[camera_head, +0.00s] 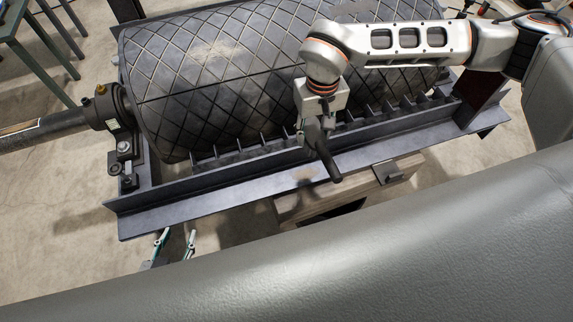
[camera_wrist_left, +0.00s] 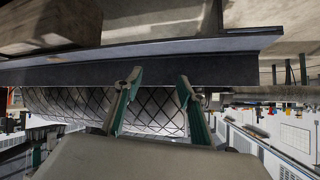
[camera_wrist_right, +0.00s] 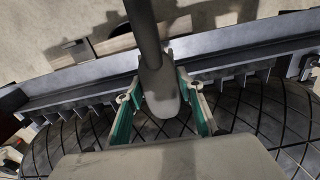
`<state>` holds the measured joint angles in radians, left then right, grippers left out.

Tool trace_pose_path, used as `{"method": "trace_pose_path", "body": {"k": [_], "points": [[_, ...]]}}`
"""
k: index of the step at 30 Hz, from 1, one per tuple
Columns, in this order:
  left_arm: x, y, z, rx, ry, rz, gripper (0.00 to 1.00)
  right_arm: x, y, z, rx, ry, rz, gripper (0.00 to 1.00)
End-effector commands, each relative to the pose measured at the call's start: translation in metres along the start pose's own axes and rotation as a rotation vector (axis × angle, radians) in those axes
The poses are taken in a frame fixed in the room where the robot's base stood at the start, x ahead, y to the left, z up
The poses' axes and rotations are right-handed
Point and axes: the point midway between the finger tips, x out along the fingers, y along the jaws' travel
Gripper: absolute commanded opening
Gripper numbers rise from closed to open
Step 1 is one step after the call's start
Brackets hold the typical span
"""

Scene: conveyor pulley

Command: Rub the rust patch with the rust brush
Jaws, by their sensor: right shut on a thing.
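The rust brush (camera_head: 322,152) is a dark tool with a long handle, held by my right gripper (camera_head: 307,130) above the beam along the front of the pulley. In the right wrist view the brush (camera_wrist_right: 150,45) runs up from between the fingers, and its broad end lies between them. I cannot make out bristles. A faint brownish patch (camera_head: 304,174) on the beam's front flange looks like the rust patch; the brush tip is near it, and I cannot tell if they touch. My left gripper (camera_head: 176,243) is open and empty below the beam's left end.
The pulley drum (camera_head: 215,75) with diamond-patterned covering lies behind the beam, with a row of ribs along it. Its shaft and bearing (camera_head: 105,107) are at left. A wooden box (camera_head: 345,190) stands under the beam. A green table (camera_head: 35,65) is at upper left.

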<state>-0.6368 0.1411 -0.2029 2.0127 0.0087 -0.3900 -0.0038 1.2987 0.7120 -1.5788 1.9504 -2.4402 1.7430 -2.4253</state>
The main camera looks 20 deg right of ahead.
Motion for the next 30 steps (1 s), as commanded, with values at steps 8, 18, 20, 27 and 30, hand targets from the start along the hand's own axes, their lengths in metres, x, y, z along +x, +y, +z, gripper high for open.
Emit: {"method": "trace_pose_path", "body": {"k": [8,18,20,27,30], "points": [[0.021,-0.001,0.038,0.02,-0.028,-0.009,0.4,0.121,-0.038,-0.007,-0.019,-0.022,0.003,0.2],[0.023,0.002,0.048,0.023,-0.039,-0.006,0.4,0.155,-0.051,-0.008,-0.027,-0.022,0.004,0.1],[0.023,0.003,0.05,0.023,-0.041,-0.005,0.4,0.159,-0.051,-0.008,-0.028,-0.024,0.004,0.06],[0.025,0.009,0.058,0.02,-0.045,0.006,0.4,0.184,-0.051,-0.004,-0.029,-0.034,0.003,0.03],[0.027,0.011,0.057,0.022,-0.039,0.012,0.4,0.195,-0.051,-0.003,-0.028,-0.034,0.005,0.03]]}}
